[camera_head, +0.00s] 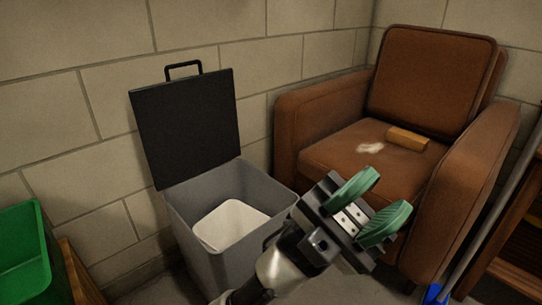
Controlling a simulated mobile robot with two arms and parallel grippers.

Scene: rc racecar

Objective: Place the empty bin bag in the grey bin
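The grey bin (218,262) stands against the wall with its black lid (187,126) swung up at the back. Inside the bin lies a pale, whitish thing (235,222) with rounded corners; I cannot tell whether it is the empty bin bag. My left gripper (375,206) is to the right of the bin, with its green fingers apart and nothing seen between them. Its arm passes in front of the bin's front right corner and hides part of it. My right gripper is not in view.
A brown armchair (336,149) stands behind and right of my gripper. A yellowish block (407,139) and a small whitish patch (370,147) are on its seat. A green bin (22,250) is at the left edge. A pole with a blue end (436,293) and wooden shelf are at right.

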